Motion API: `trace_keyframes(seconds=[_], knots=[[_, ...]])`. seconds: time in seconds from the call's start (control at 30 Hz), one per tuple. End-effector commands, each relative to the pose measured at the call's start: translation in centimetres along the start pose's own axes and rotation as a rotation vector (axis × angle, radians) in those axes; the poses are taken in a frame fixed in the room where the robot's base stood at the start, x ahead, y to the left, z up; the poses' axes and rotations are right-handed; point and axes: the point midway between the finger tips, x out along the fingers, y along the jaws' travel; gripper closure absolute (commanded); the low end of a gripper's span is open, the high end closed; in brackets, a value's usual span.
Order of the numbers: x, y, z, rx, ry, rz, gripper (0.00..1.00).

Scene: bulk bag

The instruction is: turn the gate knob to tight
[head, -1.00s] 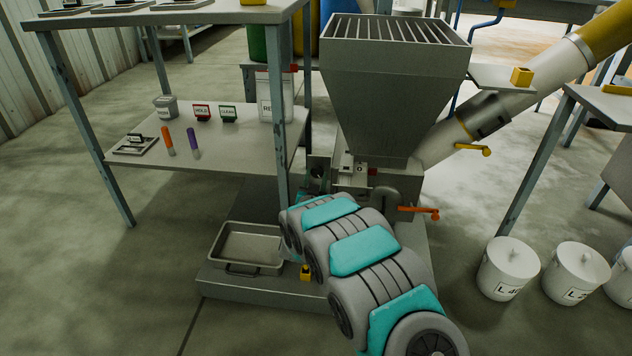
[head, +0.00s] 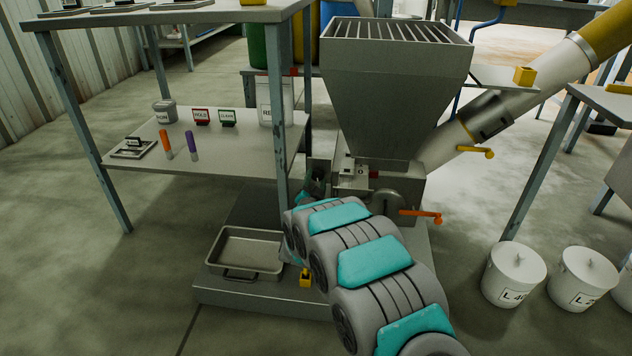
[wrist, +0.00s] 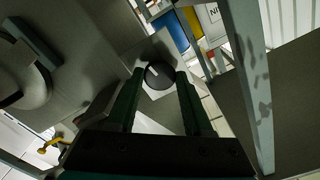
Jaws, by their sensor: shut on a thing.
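The gate knob (wrist: 158,76) is a small dark round knob with a pale pointer line, set on a light plate on the side of the grey hopper machine (head: 395,90). In the wrist view the two dark fingers of my gripper (wrist: 160,78) reach to it, one on each side, and are shut on it. The pointer line slants to the upper left in that view. In the head view my gripper (head: 314,184) is at the machine's left side below the hopper, and the knob cannot be made out there. I see no readable tight mark.
A table leg (head: 282,150) stands close to the left of my gripper. An orange-handled crank (head: 422,214) sticks out on the machine's right side. A metal tray (head: 246,252) lies on the platform below. White lidded buckets (head: 514,274) stand at the right.

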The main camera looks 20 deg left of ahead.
Motion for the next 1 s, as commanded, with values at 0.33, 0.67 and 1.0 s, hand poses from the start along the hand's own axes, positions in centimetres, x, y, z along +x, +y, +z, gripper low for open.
trace_keyframes(seconds=[0.33,0.67,1.0], knots=[[0.0,0.1,0.2,-0.002,-0.003,0.002,0.36],[0.0,0.0,0.1,-0.002,-0.001,0.001,0.19],[-1.4,-0.1,0.0,-0.002,-0.002,0.0,0.19]])
